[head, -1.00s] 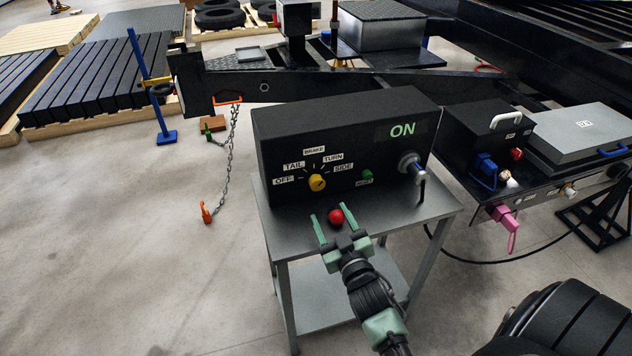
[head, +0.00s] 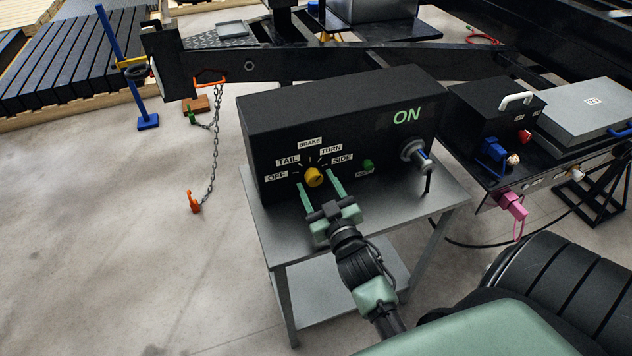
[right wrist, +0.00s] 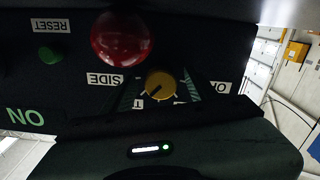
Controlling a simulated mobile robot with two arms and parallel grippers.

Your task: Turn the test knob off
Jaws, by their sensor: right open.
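The yellow test knob (head: 314,177) is on the front of a black test box (head: 345,110), among the labels OFF, TAIL, BRAKE, TURN and SIDE. The box display reads ON. My right gripper (head: 316,182) is open, with one green finger on each side of the knob in the head view. I cannot tell whether the fingers touch it. The right wrist view shows the knob (right wrist: 160,85) upside down between the green fingers. Its dark mark points toward the lower left there, roughly the SIDE side; the exact setting is unclear. My left gripper is not in view.
A red ball-shaped part (right wrist: 120,38) shows close by in the right wrist view; my gripper hides it in the head view. A green reset button (head: 368,164) and a grey connector (head: 415,155) are right of the knob. The box stands on a grey metal table (head: 262,222).

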